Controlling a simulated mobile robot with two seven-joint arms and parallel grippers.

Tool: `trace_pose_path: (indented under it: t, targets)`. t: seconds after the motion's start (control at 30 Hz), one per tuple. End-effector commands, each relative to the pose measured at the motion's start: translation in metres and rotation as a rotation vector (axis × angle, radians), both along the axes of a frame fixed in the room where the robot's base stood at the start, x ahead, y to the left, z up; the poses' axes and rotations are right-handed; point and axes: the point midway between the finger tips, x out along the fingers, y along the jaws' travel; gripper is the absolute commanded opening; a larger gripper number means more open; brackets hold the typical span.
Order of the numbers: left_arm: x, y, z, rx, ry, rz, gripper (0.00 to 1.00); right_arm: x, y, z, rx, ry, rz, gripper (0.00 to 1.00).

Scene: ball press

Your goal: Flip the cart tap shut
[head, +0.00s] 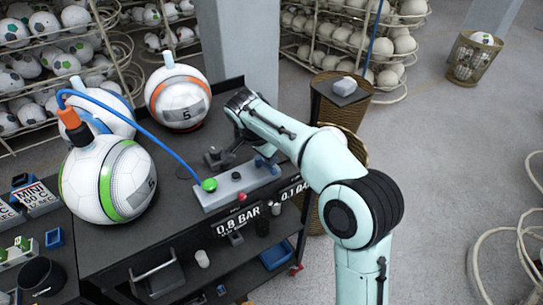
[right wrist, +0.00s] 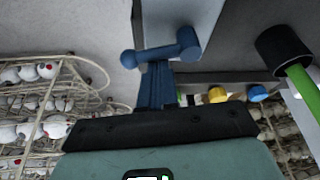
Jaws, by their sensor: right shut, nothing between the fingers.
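The cart tap (head: 265,164) is a blue lever at the right end of a pale grey block (head: 232,188) on the black cart. My right arm passes just above it and partly hides it in the head view. In the right wrist view the tap's blue bar (right wrist: 160,50) lies across, just beyond my right gripper (right wrist: 155,76), whose fingers are shut and empty. The fingertips are at or very near the bar; I cannot tell whether they touch. In the head view the fingers are not clearly visible. My left gripper is not in view.
A green knob (head: 209,184) with a blue hose and a red knob (head: 241,196) are on the block. Large white balls (head: 107,181) stand on the cart (head: 174,215) to the left. A wicker basket (head: 340,110) stands behind my arm. Ball racks line the back.

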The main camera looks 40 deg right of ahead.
Motion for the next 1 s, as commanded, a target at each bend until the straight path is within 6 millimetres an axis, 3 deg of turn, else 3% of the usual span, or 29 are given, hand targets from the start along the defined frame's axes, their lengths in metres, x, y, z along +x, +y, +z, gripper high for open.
trace_pose_path:
  t: [0.2, 0.57, 0.77, 0.83, 1.0]
  targets:
    - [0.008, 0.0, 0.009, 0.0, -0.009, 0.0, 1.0, 0.01, 0.001, 0.002, -0.001, -0.001, -0.001, 0.0]
    - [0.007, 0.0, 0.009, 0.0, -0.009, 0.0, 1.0, 0.01, -0.001, 0.001, -0.001, -0.001, -0.001, 0.0]
    - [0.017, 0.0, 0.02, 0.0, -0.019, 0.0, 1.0, 0.013, -0.023, 0.009, -0.001, -0.004, -0.003, 0.0]
    - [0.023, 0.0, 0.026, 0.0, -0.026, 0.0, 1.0, 0.014, -0.036, 0.013, -0.001, -0.004, -0.002, 0.0]
    - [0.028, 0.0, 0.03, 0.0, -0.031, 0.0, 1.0, 0.012, -0.019, 0.051, 0.001, -0.009, 0.007, 0.0]
